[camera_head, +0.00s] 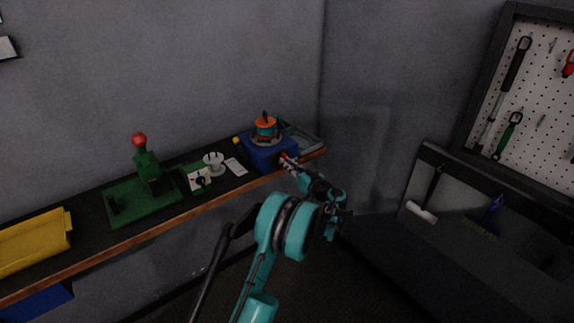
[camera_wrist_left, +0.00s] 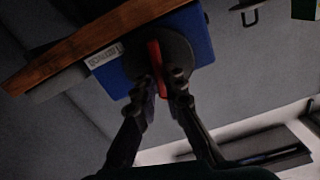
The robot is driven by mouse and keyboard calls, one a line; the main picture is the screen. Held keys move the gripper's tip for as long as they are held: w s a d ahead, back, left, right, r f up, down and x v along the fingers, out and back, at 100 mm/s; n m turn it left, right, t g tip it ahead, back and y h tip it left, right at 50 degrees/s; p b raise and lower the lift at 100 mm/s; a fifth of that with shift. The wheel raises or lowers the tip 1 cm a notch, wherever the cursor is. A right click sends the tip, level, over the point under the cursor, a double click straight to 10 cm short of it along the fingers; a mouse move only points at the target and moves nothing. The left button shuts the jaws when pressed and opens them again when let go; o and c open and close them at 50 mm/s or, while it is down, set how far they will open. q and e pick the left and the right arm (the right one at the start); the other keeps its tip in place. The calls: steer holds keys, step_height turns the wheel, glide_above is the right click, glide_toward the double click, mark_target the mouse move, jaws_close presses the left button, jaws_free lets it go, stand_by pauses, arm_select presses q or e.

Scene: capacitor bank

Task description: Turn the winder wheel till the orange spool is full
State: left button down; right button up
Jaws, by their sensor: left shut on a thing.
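The winder is a blue box (camera_head: 262,152) at the right end of the shelf, with the orange spool (camera_head: 266,124) on top. How full the spool is I cannot tell. In the left wrist view the blue box (camera_wrist_left: 202,38) carries a dark round wheel (camera_wrist_left: 180,48) with a red handle (camera_wrist_left: 155,56). My left gripper (camera_wrist_left: 162,86) is shut on the red handle, one finger on each side. In the head view my left gripper (camera_head: 292,164) is at the front of the box, and my wrist hides part of that side. My right gripper is not in view.
Along the shelf (camera_head: 150,230) stand a green press with a red knob (camera_head: 148,170), a small dial box (camera_head: 199,179), a white spool (camera_head: 213,162) and a yellow tray (camera_head: 35,243). A grey tray (camera_head: 305,140) lies behind the winder. A tool pegboard (camera_head: 535,120) hangs at right.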

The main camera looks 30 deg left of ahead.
arm_select(q)
steer(key=shift+w+d+f+m+b, duration=0.1)
steer(key=shift+m+b, duration=0.15)
steer(key=shift+m, duration=2.3)
steer(key=shift+w+a+f+m+b, duration=0.15)
steer(key=shift+m+b, duration=0.1)
steer(key=shift+m, duration=2.25)
steer(key=shift+d+f+m+b, duration=0.15)
steer(key=shift+m+b, duration=0.1)
steer(key=shift+m, duration=2.3)
steer(key=c, duration=1.6)
jaws_free()
steer(key=v, duration=1.2)
